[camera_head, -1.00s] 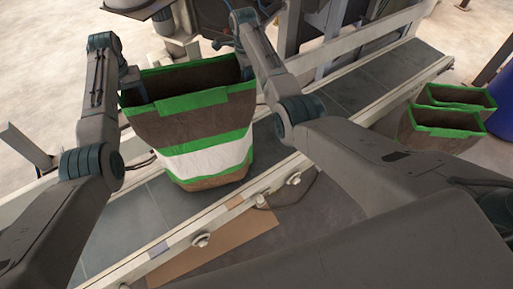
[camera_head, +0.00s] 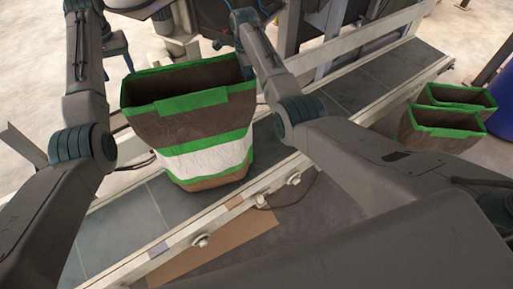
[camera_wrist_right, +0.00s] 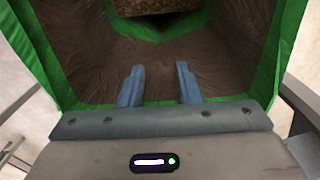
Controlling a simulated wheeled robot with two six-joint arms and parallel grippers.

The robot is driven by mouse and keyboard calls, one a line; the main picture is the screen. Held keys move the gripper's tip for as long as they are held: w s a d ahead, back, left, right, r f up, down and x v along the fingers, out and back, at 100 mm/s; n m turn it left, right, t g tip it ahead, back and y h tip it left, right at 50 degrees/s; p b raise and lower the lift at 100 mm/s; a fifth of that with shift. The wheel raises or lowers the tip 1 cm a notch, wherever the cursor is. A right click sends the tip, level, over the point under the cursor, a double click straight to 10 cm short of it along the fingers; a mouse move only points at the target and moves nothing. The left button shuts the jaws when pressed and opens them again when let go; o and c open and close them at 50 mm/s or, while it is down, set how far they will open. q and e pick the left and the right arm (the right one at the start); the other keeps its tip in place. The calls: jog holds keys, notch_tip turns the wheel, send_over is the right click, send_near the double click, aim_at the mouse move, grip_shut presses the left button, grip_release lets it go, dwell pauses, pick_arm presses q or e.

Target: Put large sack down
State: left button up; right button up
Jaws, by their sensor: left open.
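The large sack (camera_head: 200,125) is brown with green edges and a white band. It stands open-topped and roughly upright at the conveyor belt (camera_head: 140,215), its base appearing to rest on it. My left gripper (camera_head: 119,50) is open, empty and apart from the sack, beyond its upper left corner. My right gripper is mostly hidden behind its arm at the sack's right rim in the head view. In the right wrist view, my right gripper (camera_wrist_right: 159,86) has its fingers apart, with the brown inside of the sack (camera_wrist_right: 75,45) between and around them.
A pale side rail (camera_head: 225,215) runs along the belt's near side. The belt is clear to the upper right (camera_head: 390,70). Machine frames stand behind it.

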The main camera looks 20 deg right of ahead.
pick_arm(q)
jog(key=shift+r, duration=0.4)
pick_arm(e)
notch_tip(320, 180, up, 12)
jog(key=shift+f, duration=0.1)
dwell(0.5)
